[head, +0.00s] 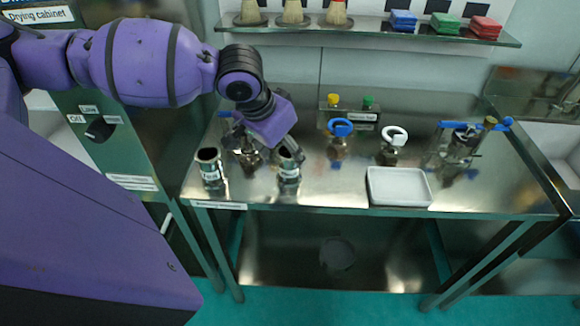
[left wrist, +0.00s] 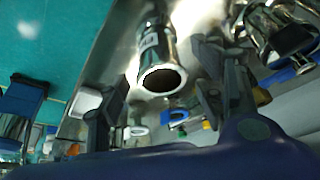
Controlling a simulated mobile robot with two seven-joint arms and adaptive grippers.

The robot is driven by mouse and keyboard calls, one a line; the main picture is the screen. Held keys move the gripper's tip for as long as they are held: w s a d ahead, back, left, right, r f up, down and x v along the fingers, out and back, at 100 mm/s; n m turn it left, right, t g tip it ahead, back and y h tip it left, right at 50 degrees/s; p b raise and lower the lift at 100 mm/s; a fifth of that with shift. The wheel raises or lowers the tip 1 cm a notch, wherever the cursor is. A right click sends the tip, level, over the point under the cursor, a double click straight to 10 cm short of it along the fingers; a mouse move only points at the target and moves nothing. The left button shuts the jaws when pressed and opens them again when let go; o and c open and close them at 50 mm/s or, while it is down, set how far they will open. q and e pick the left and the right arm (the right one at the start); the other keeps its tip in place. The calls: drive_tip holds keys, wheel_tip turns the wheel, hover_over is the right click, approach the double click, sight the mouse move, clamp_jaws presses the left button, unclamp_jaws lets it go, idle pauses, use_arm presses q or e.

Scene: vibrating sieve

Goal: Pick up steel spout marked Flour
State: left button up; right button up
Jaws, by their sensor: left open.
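Two steel spouts with white labels stand upright near the left front of the steel table; one spout (head: 210,168) is farther left, the other spout (head: 289,168) is just below my left gripper (head: 275,130). The label words are too small to read, so I cannot tell which is marked Flour. In the left wrist view one labelled spout (left wrist: 152,48) shows its open round mouth between the two spread fingers of my left gripper (left wrist: 160,75). The fingers are open and appear apart from it. My right gripper is not in view.
A steel clamp-like fitting (head: 245,152) stands between the spouts, close to my gripper. To the right are a blue-ringed item (head: 340,130), a white-ringed item (head: 394,138), a white tray (head: 399,187) and another fitting (head: 460,145). A shelf (head: 370,32) with brushes runs behind.

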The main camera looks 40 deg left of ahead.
sight(288, 152)
use_arm(q)
drive_tip(key=x, duration=0.3)
drive_tip(key=shift+w, duration=0.2)
drive_tip(key=c, duration=1.4)
drive_tip(key=shift+r, duration=0.1)
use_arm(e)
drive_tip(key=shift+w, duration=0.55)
